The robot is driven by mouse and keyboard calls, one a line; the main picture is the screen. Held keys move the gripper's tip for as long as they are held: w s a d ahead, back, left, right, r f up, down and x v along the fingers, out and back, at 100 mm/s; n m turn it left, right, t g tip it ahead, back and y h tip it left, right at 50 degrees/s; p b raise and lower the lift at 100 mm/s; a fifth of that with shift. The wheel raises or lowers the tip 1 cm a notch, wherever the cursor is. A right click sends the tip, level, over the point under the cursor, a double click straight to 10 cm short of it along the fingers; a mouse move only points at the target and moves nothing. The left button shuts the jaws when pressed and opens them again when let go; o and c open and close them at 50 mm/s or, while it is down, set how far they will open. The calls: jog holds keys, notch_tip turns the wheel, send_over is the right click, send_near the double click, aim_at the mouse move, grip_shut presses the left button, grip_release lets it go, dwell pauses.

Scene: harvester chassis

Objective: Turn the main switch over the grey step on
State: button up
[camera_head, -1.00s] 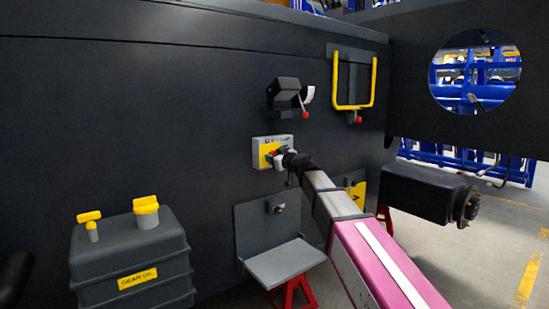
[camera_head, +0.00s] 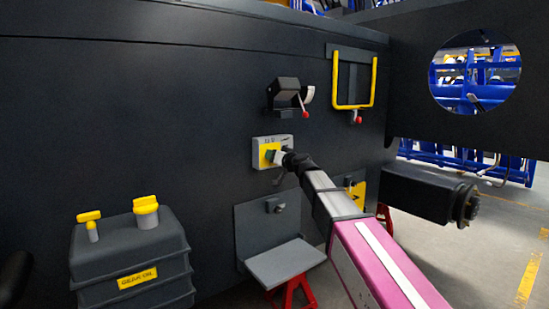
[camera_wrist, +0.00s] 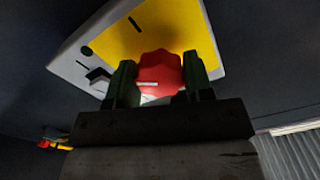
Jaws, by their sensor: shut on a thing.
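The main switch is a light grey box (camera_head: 285,141) with a yellow plate on the dark wall, above the grey step (camera_head: 286,264). In the wrist view its red knob (camera_wrist: 160,68) sits between the two dark green fingers of my gripper (camera_wrist: 158,76). The fingers are shut on the knob's sides. A small white mark shows on the knob, pointing sideways in that picture. The box looks tilted in the wrist view. In the head view my gripper (camera_head: 277,156) is against the box's front and hides the knob.
A red-tipped lever unit (camera_head: 286,94) and a yellow U-shaped handle (camera_head: 354,105) are on the wall above. A gear oil tank (camera_head: 132,262) with yellow caps stands at left. A dark cylinder (camera_head: 425,193) juts out at right. Open floor lies at far right.

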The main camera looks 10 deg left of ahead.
jog(key=m, duration=0.5)
jog(key=shift+m, duration=0.3)
jog(key=m, duration=0.5)
dwell(0.4)
jog(key=o, duration=0.9)
jog(key=v, duration=1.1)
jog(key=shift+f, duration=0.1)
